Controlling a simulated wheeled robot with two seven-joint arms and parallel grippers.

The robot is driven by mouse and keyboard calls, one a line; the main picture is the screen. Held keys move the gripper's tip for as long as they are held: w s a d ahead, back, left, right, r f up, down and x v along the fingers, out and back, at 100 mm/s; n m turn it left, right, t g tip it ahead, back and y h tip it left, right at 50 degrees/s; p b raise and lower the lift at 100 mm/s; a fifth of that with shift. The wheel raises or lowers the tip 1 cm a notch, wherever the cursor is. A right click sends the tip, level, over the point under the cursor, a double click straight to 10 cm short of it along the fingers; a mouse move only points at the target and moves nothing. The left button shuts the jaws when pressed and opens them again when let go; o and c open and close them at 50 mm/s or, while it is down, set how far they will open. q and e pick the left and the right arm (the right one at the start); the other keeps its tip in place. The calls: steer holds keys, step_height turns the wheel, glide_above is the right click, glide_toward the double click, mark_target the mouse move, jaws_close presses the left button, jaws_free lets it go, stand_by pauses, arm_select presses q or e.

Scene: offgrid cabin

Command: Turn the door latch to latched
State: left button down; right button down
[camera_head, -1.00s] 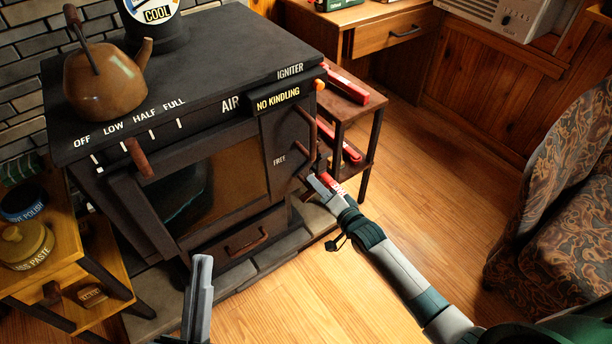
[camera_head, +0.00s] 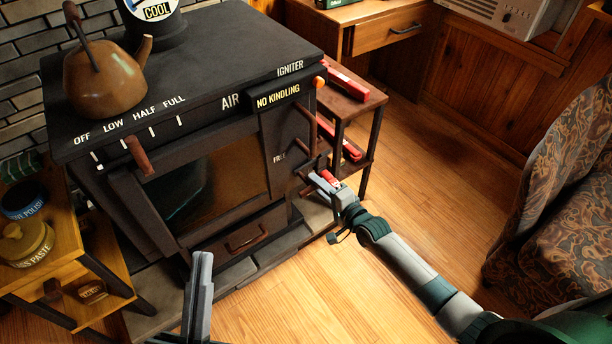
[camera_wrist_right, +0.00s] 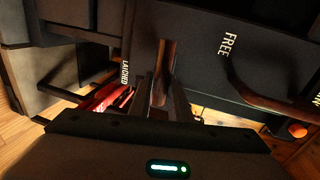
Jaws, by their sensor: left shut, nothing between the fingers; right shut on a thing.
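The stove door's brown latch handle (camera_wrist_right: 165,62) shows in the right wrist view, between the fingers of my right gripper (camera_wrist_right: 160,98). The handle stands close to the word LATCHED (camera_wrist_right: 125,74) and apart from the word FREE (camera_wrist_right: 229,44). In the head view my right gripper (camera_head: 319,179) is shut at the stove's right front edge, below the FREE label (camera_head: 279,157). The latch itself is mostly hidden there. My left gripper (camera_head: 202,262) is shut and empty, low in front of the stove (camera_head: 200,170).
A curved door handle (camera_wrist_right: 262,98) is close to the right gripper. A side shelf with red items (camera_head: 350,82) stands right of the stove. A kettle (camera_head: 105,80) sits on top. A yellow shelf (camera_head: 65,240) is at left, a patterned chair (camera_head: 560,190) at right.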

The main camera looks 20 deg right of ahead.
steer(key=shift+s+f+m, duration=0.2)
steer(key=shift+f+m, duration=0.1)
steer(key=shift+f, duration=0.15)
steer(key=shift+a, duration=0.1)
steer(key=c, duration=1.6)
jaws_free()
steer(key=shift+c, duration=0.2)
steer(key=shift+w+r, duration=0.15)
steer(key=shift+r, duration=0.1)
steer(key=p+v, duration=0.1)
steer(key=v, duration=1.6)
steer(key=shift+d+p, duration=0.2)
steer(key=shift+p, duration=0.1)
